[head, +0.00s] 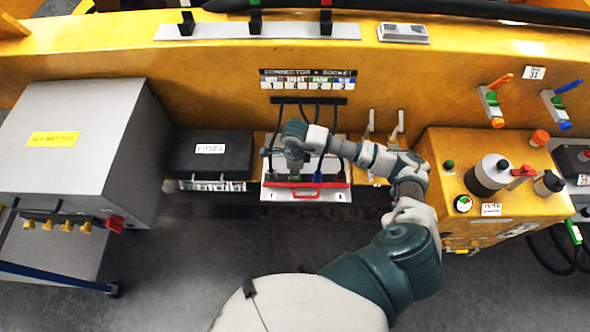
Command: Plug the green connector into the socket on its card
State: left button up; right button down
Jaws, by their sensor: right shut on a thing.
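My right gripper (294,170) points down over the pale socket panel (334,194). It is shut on the green connector, of which only a small green bit (293,178) shows below the fingers. My gripper and wrist hide most of the connector, so I cannot tell whether it touches a socket. A card headed "CONNECTOR > SOCKET" (308,79) is on the yellow wall above, with coloured, numbered fields too small to match surely. Dark cables (317,112) hang from below the card to the panel. My left gripper is not in view.
A red bar with a handle (306,185) runs along the panel. A grey cabinet (75,130) and a black box (211,155) stand left. A yellow control box (500,200) with knobs stands close to my right arm. The floor in front is clear.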

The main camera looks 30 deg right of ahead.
jog(key=shift+f+b, duration=0.45)
jog(key=shift+f, duration=0.1)
jog(key=c, duration=1)
grip_release()
notch_tip(320, 180, up, 12)
jog(key=shift+f, duration=0.1)
jog(key=shift+s, duration=0.1)
